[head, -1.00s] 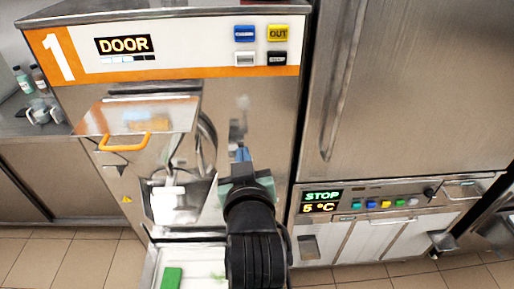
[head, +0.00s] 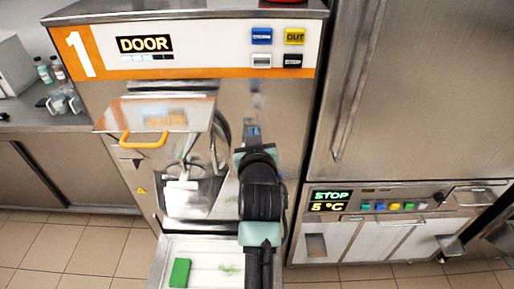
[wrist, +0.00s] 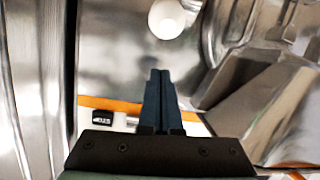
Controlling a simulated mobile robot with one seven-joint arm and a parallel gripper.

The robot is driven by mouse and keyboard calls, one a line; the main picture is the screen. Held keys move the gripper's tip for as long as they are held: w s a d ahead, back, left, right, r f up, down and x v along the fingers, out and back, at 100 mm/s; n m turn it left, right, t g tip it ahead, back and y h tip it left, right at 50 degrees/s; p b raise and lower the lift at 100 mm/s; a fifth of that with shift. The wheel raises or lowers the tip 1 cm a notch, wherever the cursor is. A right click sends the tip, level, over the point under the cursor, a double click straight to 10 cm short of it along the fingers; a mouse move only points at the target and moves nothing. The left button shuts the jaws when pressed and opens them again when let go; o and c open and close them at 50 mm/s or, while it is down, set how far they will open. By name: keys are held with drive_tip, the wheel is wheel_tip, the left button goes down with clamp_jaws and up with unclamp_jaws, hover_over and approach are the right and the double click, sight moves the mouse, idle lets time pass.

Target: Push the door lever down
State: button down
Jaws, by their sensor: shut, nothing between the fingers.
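Machine 1 (head: 100,110) has a display (head: 145,45) reading DOOR. An orange handle (head: 142,140) sits on the front of a metal flap above its opening, where metal and white parts show. My gripper (head: 253,132) is in front of the steel panel, right of the opening, its blue fingers pointing up. In the wrist view the fingers (wrist: 160,85) are together and empty. A pale round knob (wrist: 168,18) shows beyond the fingertips there, apart from them in the picture. I cannot tell whether it belongs to the door lever; no other lever is clear, and my arm hides part of the panel.
Several buttons (head: 277,48) are above my gripper. A white tray (head: 205,253) with a green block (head: 180,272) is below the opening. A steel cabinet (head: 440,90) with a panel reading STOP (head: 331,195) stands close on the right. A counter (head: 25,120) with bottles is at left.

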drive_tip(key=shift+s+d+f+p, duration=0.2)
drive_tip(key=shift+s+f+p, duration=0.25)
drive_tip(key=shift+f, duration=0.4)
drive_tip(key=shift+s+d+f+p, duration=0.15)
drive_tip(key=shift+s+f+p, duration=0.1)
drive_tip(key=shift+s+f, duration=0.45)
drive_tip(key=shift+w+f+b, duration=0.1)
drive_tip(key=shift+f+b, duration=0.2)
drive_tip(key=shift+b, duration=0.05)
drive_tip(key=shift+f+b, duration=0.2)
drive_tip(key=shift+b, duration=0.25)
drive_tip(key=shift+t, duration=0.3)
